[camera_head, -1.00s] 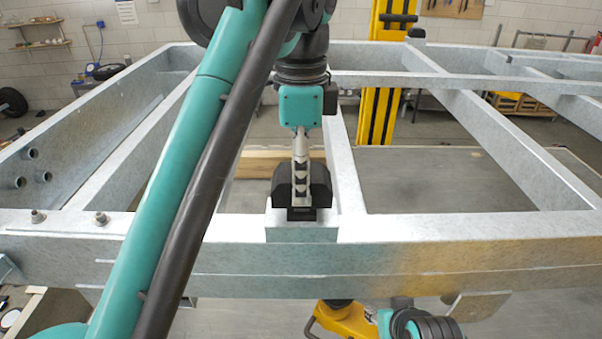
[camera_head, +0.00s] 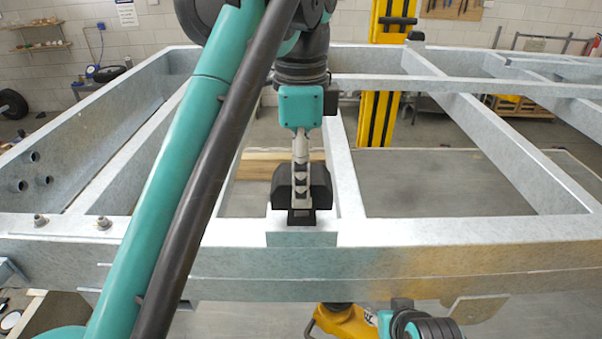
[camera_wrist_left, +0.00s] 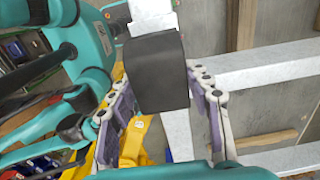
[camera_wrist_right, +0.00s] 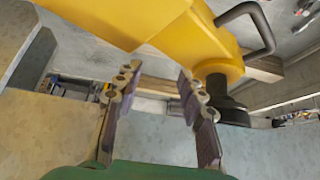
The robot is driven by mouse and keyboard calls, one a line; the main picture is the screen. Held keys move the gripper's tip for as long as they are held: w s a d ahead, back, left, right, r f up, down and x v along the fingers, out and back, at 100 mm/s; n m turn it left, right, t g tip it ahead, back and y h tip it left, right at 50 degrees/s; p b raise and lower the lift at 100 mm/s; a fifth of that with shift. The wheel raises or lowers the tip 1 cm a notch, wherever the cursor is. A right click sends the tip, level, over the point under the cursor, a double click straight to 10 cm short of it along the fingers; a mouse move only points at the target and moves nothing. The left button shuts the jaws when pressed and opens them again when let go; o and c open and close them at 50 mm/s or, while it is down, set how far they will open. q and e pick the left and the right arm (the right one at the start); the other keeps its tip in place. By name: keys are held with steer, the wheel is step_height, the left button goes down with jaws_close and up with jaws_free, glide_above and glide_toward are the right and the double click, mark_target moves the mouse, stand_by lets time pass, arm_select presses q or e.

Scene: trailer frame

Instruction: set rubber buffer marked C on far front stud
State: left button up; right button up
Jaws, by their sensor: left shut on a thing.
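My left gripper (camera_head: 301,196) is shut on a black block, the rubber buffer (camera_head: 320,187), seen on both sides of the fingers. The buffer is upright at the raised grey seat (camera_head: 301,237) on the near beam; whether it touches the seat I cannot tell. In the left wrist view the dark buffer (camera_wrist_left: 160,72) lies between the fingers, above a pale beam. No letter is readable, and any stud under it is hidden. My right gripper (camera_wrist_right: 158,85) is open with nothing between its fingers, below a yellow body (camera_wrist_right: 215,50) with a black handle.
Two short studs (camera_head: 103,222) stand bare on the near beam at the left. Another black block (camera_head: 416,36) sits on the far beam. The galvanized trailer frame (camera_head: 460,228) has wide open bays. A yellow post (camera_head: 383,115) stands behind it.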

arm_select(q)
steer(key=shift+f, duration=0.1)
arm_select(e)
steer(key=shift+f, duration=0.1)
arm_select(q)
steer(key=shift+f+b, duration=1.05)
steer(key=shift+f, duration=0.35)
arm_select(e)
steer(key=shift+f, duration=1)
arm_select(q)
steer(key=o, duration=1.4)
steer(key=shift+o, duration=0.2)
arm_select(e)
steer(key=shift+s, duration=0.1)
arm_select(q)
steer(key=shift+r, duration=0.1)
